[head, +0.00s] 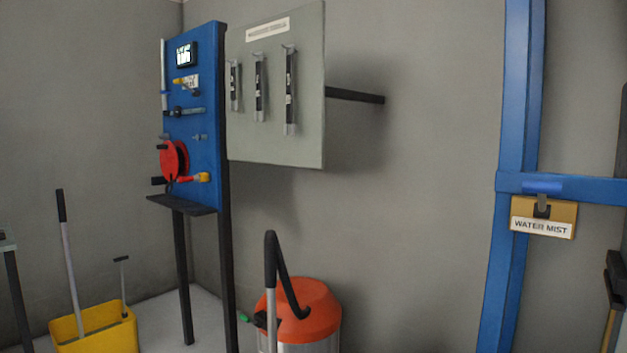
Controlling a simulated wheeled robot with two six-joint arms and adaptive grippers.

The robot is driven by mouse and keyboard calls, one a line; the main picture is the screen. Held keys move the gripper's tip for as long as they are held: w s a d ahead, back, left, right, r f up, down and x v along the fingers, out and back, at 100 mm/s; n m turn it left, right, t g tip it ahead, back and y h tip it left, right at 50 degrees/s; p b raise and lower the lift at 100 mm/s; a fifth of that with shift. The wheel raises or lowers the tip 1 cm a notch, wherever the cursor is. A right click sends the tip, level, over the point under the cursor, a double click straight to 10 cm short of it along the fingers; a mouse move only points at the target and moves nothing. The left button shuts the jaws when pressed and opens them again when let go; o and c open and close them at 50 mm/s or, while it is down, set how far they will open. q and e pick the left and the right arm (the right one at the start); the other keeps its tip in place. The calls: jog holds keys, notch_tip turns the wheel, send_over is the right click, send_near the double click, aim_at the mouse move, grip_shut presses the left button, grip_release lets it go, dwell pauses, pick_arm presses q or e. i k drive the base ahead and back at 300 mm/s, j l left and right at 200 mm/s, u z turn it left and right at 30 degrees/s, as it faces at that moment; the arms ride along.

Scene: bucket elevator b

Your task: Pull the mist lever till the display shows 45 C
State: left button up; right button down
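A sign reading "WATER MIST" (542,227) is on a tan plate (566,211) at the right, fixed to a blue frame (515,150). A small dark grey lever-like part (541,206) stands in front of the plate; I cannot tell its exact position. A small display (186,54) with bright characters is at the top of a blue panel (207,75) at the left. Its characters are too small to read surely. Neither of my grippers is in view.
A grey board (305,120) with several hanging gauges is beside the panel. An orange-topped vacuum (312,300) with a black hose stands at the lower middle. A yellow mop bucket (95,335) stands at the lower left.

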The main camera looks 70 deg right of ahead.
aim_at(542, 210)
jog(key=k+j+z, duration=0.1)
jog(key=z, duration=0.35)
jog(key=k+z, duration=0.2)
jog(key=z, duration=0.2)
jog(key=k+z, duration=0.15)
jog(key=z, duration=0.3)
jog(key=k+l+z, duration=0.1)
jog(key=z, duration=0.3)
jog(key=i+l+z, duration=0.15)
jog(key=z, duration=0.3)
jog(key=i+z, duration=0.25)
jog(key=z, duration=0.25)
jog(key=i+l, duration=0.05)
